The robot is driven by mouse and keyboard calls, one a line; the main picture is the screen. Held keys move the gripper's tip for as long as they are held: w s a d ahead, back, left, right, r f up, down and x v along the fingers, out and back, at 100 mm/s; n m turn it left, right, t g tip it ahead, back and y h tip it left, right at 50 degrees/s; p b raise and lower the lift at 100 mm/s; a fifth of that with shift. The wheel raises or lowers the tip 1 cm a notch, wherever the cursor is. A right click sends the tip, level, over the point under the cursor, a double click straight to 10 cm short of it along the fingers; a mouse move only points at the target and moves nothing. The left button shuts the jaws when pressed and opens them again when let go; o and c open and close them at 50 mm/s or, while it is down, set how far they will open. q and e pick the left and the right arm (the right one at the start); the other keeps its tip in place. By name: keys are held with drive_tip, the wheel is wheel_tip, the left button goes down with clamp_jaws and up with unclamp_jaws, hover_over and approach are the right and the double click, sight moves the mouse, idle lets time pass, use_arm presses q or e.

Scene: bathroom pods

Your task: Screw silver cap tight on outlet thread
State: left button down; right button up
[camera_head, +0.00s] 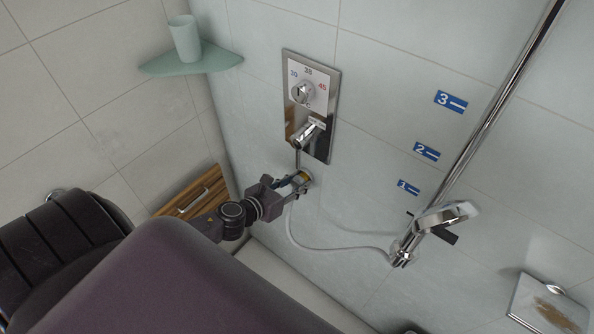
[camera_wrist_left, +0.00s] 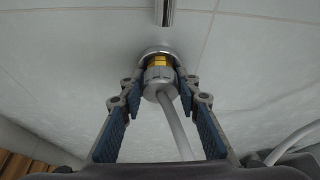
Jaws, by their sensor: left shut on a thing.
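The silver cap (camera_wrist_left: 158,82) sits at the end of a pale hose in the left wrist view. The brass outlet thread (camera_wrist_left: 158,61) shows as a gold band between the cap and a round silver wall flange (camera_wrist_left: 155,50). The cap lines up with the thread, and some brass is visible. My left gripper (camera_wrist_left: 158,88) is shut on the cap, one finger on each side. In the head view my left gripper (camera_head: 300,182) is at the wall below the chrome spout, where the brass outlet (camera_head: 304,175) shows small and partly hidden. My right gripper is not in view.
A thermostat plate (camera_head: 322,90) with a chrome spout (camera_head: 308,134) is above the outlet. The hose (camera_head: 330,248) loops right to a hand shower (camera_head: 445,216) on a rail. A corner shelf (camera_head: 190,62) holds a cup (camera_head: 185,38). A wooden seat (camera_head: 196,192) is to the left.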

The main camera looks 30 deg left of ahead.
use_arm(q)
drive_tip(key=shift+r+m+y+p, duration=0.1)
drive_tip(key=shift+m+y+p, duration=0.2)
drive_tip(key=shift+m+p, duration=0.15)
drive_tip(key=shift+m+y, duration=0.4)
drive_tip(key=shift+m, duration=0.05)
drive_tip(key=shift+m+p, duration=0.3)
drive_tip(key=shift+p, duration=0.2)
drive_tip(key=shift+w+m+y, duration=0.1)
drive_tip(key=shift+m+y, duration=0.2)
drive_tip(key=shift+m+t+y, duration=0.3)
drive_tip(key=shift+m+y, duration=0.1)
drive_tip(key=shift+m, duration=0.1)
